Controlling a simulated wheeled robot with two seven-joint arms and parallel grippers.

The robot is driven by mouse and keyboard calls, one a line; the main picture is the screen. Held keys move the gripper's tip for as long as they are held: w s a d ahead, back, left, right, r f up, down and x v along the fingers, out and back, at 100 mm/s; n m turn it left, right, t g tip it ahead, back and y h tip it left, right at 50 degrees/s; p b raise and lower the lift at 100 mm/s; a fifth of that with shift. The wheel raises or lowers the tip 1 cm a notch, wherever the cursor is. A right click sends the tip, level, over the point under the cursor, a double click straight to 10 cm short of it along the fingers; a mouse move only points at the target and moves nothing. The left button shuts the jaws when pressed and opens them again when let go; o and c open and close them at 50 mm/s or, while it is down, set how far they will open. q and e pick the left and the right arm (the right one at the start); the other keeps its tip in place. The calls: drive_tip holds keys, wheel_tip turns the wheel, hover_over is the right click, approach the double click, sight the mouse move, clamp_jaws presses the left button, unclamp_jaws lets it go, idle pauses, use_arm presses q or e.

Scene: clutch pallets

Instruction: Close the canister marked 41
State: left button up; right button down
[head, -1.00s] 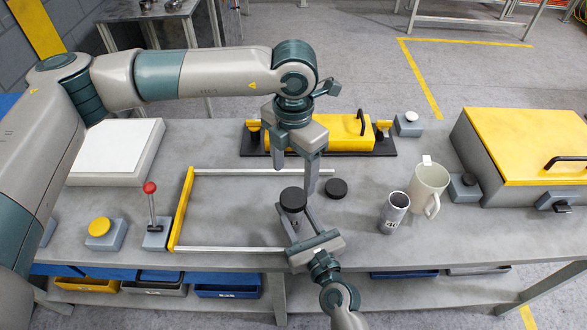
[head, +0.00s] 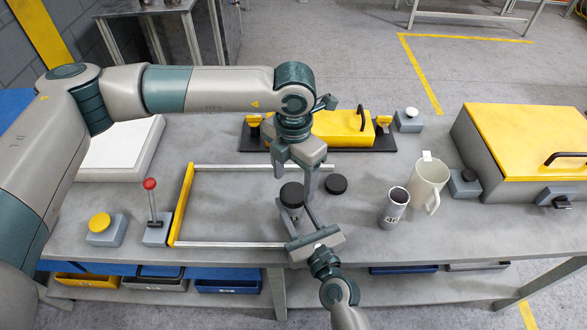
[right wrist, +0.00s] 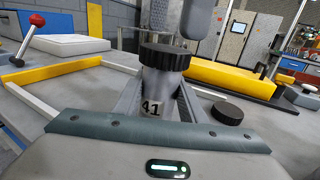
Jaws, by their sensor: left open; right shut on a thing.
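The grey canister marked 41 (right wrist: 150,95) stands upright between the fingers of my right gripper (head: 304,222), which is shut on it. A black ribbed lid (right wrist: 165,56) sits on its mouth; the lid also shows in the head view (head: 291,195). I cannot tell if it is fully seated. My left gripper (head: 296,182) is open, pointing down close over the lid; in the right wrist view its finger (right wrist: 197,20) shows just above the lid. A second black lid (head: 336,184) lies on the table to the right.
An open grey canister (head: 393,208) with a partly readable number and a cream mug (head: 428,184) stand to the right. A yellow box (head: 342,130) is behind. A yellow-ended rail frame (head: 181,205) and red-knobbed lever (head: 151,203) are left. The table inside the frame is mostly clear.

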sight(293, 193)
use_arm(q)
drive_tip(key=shift+f, duration=1.75)
drive_tip(key=c, duration=1.1)
drive_tip(key=m, duration=0.5)
drive_tip(key=shift+m, duration=0.4)
drive_tip(key=m, duration=0.5)
drive_tip(key=shift+m, duration=0.3)
drive_tip(key=o, duration=1.3)
wheel_tip(293, 193, up, 12)
